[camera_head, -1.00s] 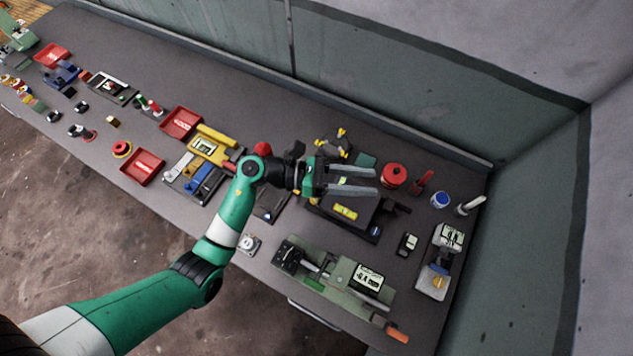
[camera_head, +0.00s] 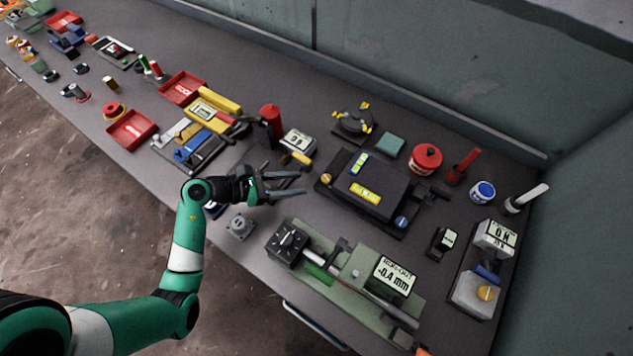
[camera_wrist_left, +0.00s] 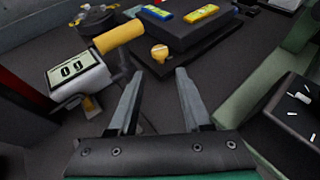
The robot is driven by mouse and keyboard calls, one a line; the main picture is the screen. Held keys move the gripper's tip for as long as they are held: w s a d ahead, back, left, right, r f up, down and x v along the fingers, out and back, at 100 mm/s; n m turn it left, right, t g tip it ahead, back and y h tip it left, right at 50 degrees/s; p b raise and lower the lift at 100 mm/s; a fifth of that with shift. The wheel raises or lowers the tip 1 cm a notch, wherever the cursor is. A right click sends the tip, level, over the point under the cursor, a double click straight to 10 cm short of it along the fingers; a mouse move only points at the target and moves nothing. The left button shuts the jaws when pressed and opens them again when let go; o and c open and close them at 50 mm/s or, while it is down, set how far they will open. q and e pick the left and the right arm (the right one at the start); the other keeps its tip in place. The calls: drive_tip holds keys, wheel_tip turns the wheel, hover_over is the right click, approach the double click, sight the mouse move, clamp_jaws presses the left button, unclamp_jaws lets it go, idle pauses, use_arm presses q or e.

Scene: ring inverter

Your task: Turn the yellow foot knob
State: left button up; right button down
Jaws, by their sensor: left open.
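The yellow foot knob (camera_head: 325,180) sits at the left front corner of the dark block's base (camera_head: 385,229). It also shows in the left wrist view (camera_wrist_left: 159,53), straight ahead between the fingertips. A small gap separates the fingertips from the knob. My right gripper is not in view.
A small readout box (camera_head: 298,143) with a yellow handle (camera_head: 302,159) stands just behind my left gripper. A green gauge bench (camera_head: 330,277) lies in front of the block. A red canister (camera_head: 427,158) is at the back right. Little free room surrounds the knob.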

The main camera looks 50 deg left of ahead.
sight(321, 181)
use_arm(q)
drive_tip(key=b+x, duration=0.1)
drive_tip(key=x, duration=0.6)
clamp_jaws()
